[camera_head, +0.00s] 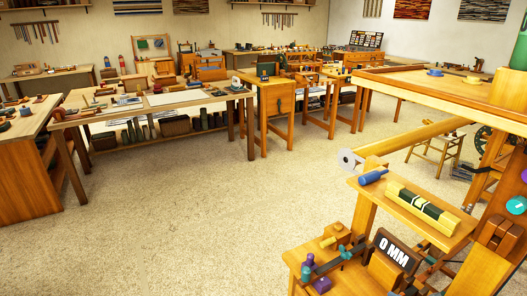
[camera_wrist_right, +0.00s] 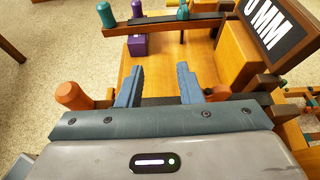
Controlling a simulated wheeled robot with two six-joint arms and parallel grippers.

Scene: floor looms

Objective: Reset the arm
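My right gripper (camera_wrist_right: 160,86) shows in the right wrist view. Its two blue-grey fingers stand apart with a clear gap, and nothing is between them. Beyond the fingertips is a wooden surface (camera_wrist_right: 150,68) with a purple block (camera_wrist_right: 138,45) and a dark bar (camera_wrist_right: 160,24) carrying pegs. I cannot tell whether the fingers touch anything. In the head view I cannot make out either gripper. My left gripper shows in neither view.
A "0 MM" sign (camera_head: 394,252) stands at the lower right, and also shows in the wrist view (camera_wrist_right: 274,25). Workbenches (camera_head: 70,120) line the back and left. The middle floor (camera_head: 200,215) is clear.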

